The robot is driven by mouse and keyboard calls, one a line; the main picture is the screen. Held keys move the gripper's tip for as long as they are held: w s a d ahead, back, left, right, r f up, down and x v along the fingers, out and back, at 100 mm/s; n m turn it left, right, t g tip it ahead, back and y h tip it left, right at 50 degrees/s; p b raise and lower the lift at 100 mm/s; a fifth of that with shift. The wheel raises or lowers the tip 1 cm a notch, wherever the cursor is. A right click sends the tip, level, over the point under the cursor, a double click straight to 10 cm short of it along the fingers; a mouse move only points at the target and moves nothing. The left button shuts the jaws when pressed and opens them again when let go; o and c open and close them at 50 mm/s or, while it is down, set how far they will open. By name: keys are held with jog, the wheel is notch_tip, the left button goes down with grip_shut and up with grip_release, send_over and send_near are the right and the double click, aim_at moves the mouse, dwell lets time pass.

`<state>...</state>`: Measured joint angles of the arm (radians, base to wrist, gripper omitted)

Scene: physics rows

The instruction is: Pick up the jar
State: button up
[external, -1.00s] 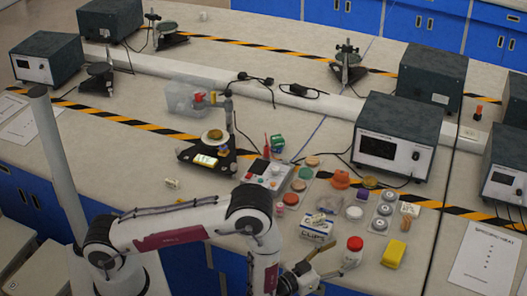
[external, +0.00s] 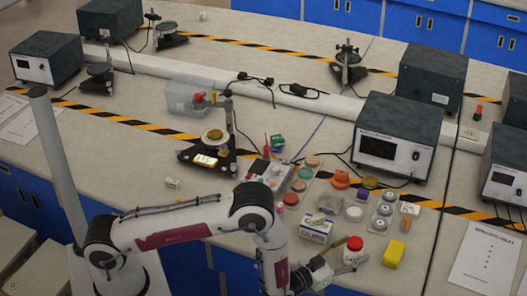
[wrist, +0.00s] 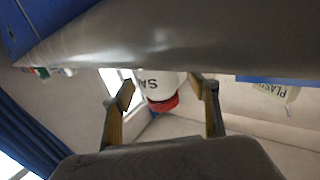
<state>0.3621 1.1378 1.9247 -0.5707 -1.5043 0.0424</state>
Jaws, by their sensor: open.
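The jar (external: 351,254) is white with a red lid and stands upright near the front edge of the bench. My gripper (external: 344,257) is open beside it, low over the bench edge, with its fingers pointing at the jar. In the wrist view the jar (wrist: 158,84) appears upside down, its red lid toward the bottom, between the two open fingers of my gripper (wrist: 164,86). I cannot tell how far the fingers reach around it or whether they touch it.
A small white box (external: 315,229) stands just left of the jar, and a yellow block (external: 394,253) lies to its right. Behind are a grey dish (external: 330,204), a white round container (external: 354,213) and a row of weights (external: 382,211). Bench to the right of the yellow block is clear.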

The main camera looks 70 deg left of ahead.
jog(key=shift+w, duration=0.5)
jog(key=c, duration=1.5)
